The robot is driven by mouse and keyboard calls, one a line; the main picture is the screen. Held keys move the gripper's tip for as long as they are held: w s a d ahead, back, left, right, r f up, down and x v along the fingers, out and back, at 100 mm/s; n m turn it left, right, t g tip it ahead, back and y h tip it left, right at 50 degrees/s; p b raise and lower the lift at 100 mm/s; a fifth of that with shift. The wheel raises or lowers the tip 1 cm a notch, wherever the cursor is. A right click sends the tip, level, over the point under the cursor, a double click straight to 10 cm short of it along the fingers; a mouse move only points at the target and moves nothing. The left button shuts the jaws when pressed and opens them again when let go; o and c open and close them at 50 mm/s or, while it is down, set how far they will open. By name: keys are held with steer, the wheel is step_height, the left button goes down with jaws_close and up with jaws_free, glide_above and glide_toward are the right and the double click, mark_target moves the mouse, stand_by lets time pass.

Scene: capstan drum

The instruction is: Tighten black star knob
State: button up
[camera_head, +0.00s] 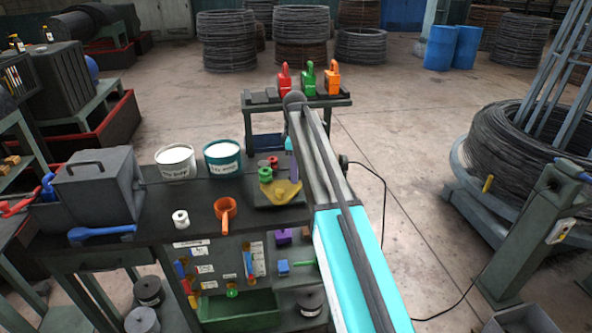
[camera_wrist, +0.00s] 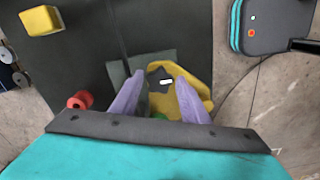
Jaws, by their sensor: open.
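The black star knob (camera_wrist: 156,74) shows in the wrist view as a dark lobed shape with a small white mark beside its middle. It sits on a yellow bracket-like part (camera_wrist: 195,88), which also shows in the head view (camera_head: 287,191) on a dark plate at the bench's right end. My gripper (camera_wrist: 160,86) is open, with its two purple fingers pointing down toward the knob. The knob shows between the fingertips, and I cannot tell whether they touch it. In the head view my gripper (camera_head: 291,168) is above the yellow part and the knob is not distinct.
A green spool (camera_head: 265,174) and a red spool (camera_head: 273,161) stand close left of my gripper. An orange ring with a handle (camera_head: 226,209), a white spool (camera_head: 180,218) and two tubs (camera_head: 222,158) stand further left. Coloured locks (camera_head: 308,80) stand on the stand behind.

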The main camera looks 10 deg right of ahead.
steer(key=shift+c, duration=0.3)
steer(key=c, duration=0.7)
